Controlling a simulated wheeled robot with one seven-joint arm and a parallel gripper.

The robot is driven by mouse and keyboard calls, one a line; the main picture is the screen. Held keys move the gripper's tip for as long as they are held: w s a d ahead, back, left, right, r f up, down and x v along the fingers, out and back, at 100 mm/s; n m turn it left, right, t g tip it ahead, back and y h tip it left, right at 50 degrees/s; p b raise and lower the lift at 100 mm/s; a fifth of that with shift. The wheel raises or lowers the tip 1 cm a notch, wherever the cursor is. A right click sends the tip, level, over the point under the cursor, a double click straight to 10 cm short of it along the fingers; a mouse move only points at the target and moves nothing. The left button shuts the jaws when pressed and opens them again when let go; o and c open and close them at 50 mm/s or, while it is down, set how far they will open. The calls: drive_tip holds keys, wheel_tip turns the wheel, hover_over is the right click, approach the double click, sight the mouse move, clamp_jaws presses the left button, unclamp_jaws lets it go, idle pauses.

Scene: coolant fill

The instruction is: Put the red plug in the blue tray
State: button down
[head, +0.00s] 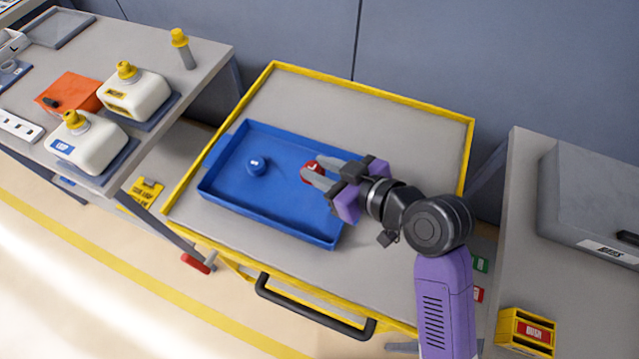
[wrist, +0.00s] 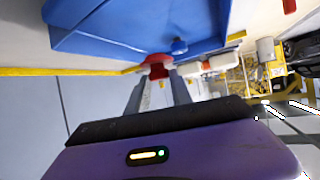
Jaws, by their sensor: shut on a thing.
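The red plug (head: 309,170) is between the fingertips of my gripper (head: 318,172), which is shut on it. In the wrist view the red plug (wrist: 155,62) shows at the ends of the two fingers (wrist: 155,85). The blue tray (head: 222,204) lies on the grey cart top. My gripper reaches in from the right and holds the plug over the right part of the tray. I cannot tell whether the plug touches the tray floor. A blue cap (head: 256,166) sits in the left part of the tray; it also shows in the wrist view (wrist: 179,46).
The cart (head: 400,120) has a raised yellow rim and a black front handle (head: 315,308). A right bench holds a grey case (head: 590,200) and a yellow box (head: 525,332).

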drive_tip(key=shift+f, duration=3.3)
drive_tip(key=shift+f, duration=0.1)
drive_tip(key=c, duration=1.1)
unclamp_jaws()
drive_tip(key=shift+r, duration=0.25)
drive_tip(key=b+v, duration=0.1)
drive_tip(key=v, duration=1.1)
drive_tip(key=shift+s+f, duration=0.1)
drive_tip(key=shift+f, duration=0.05)
